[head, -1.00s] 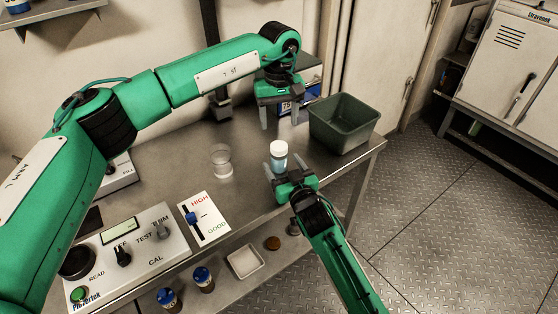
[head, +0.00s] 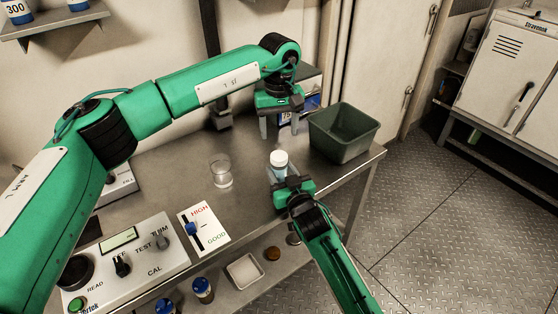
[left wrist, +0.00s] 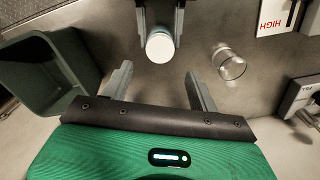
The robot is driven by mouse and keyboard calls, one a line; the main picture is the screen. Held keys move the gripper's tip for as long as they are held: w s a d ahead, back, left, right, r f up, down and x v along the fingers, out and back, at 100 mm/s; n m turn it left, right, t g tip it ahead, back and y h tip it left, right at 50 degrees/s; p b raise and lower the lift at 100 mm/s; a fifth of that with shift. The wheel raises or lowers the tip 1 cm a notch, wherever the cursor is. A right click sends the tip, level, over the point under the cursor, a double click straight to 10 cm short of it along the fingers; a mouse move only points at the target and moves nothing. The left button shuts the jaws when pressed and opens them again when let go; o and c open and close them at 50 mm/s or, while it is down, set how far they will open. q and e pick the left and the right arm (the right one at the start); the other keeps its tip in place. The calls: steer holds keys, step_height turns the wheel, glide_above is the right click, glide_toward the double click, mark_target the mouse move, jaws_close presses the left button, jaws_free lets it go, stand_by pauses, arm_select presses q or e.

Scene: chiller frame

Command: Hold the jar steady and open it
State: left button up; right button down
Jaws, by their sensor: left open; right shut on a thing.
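The jar (head: 278,171) has a white lid (head: 279,158) and a pale blue body, and stands upright near the bench's front edge. My right gripper (head: 281,179) is shut on its body from the front. The lid is uncovered; in the left wrist view the round lid (left wrist: 160,47) sits between the right gripper's fingers (left wrist: 160,22), which partly hide the body. My left gripper (head: 279,130) is open and empty, pointing down above and behind the jar. In the left wrist view its fingertips (left wrist: 158,70) are apart, with the lid just beyond them.
A green bin (head: 343,133) stands right of the left gripper. A clear glass beaker (head: 221,171) stands left of the jar. A control panel (head: 130,262) and a HIGH/GOOD card (head: 203,226) lie at the left front. Blue-capped bottles (head: 203,289) and a white tray (head: 245,270) are on the lower shelf.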

mark_target(279, 155)
arm_select(q)
steer(key=m, duration=0.8)
steer(key=shift+f+m, duration=0.1)
steer(key=shift+m, duration=0.3)
steer(key=shift+f, duration=3.9)
